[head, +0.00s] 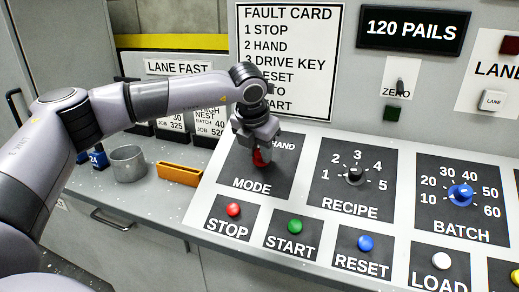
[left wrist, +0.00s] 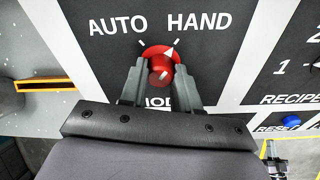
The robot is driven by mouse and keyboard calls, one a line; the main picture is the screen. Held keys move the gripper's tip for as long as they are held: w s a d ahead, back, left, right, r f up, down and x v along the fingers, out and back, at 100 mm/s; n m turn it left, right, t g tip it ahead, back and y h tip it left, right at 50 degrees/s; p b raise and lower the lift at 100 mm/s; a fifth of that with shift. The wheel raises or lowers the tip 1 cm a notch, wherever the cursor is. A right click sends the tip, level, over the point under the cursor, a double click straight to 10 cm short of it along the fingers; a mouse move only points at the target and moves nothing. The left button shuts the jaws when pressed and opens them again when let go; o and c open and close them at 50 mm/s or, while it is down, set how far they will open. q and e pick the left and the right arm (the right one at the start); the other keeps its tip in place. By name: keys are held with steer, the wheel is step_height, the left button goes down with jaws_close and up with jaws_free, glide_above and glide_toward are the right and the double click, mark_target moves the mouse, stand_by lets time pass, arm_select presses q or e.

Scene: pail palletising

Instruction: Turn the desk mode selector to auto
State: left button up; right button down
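The red mode selector knob (left wrist: 161,70) sits on the dark MODE plate (head: 228,167) of the desk. In the left wrist view its white pointer mark is turned up and right, toward HAND, with AUTO at the upper left. My left gripper (head: 259,150) is over the knob, pointing down at the panel. In the left wrist view its two fingers (left wrist: 160,78) stand apart on either side of the knob, with red showing between them; a firm grip does not show. The gripper hides most of the knob and the AUTO label in the head view. My right gripper is not in view.
The RECIPE dial (head: 354,175) and blue BATCH dial (head: 461,194) lie to the right. The red STOP (head: 234,209), green START (head: 295,226) and blue RESET (head: 365,243) buttons are in front. A grey cup (head: 128,164) and orange tray (head: 179,174) stand left.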

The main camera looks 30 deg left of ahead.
arm_select(q)
steer(key=shift+c, duration=1.2)
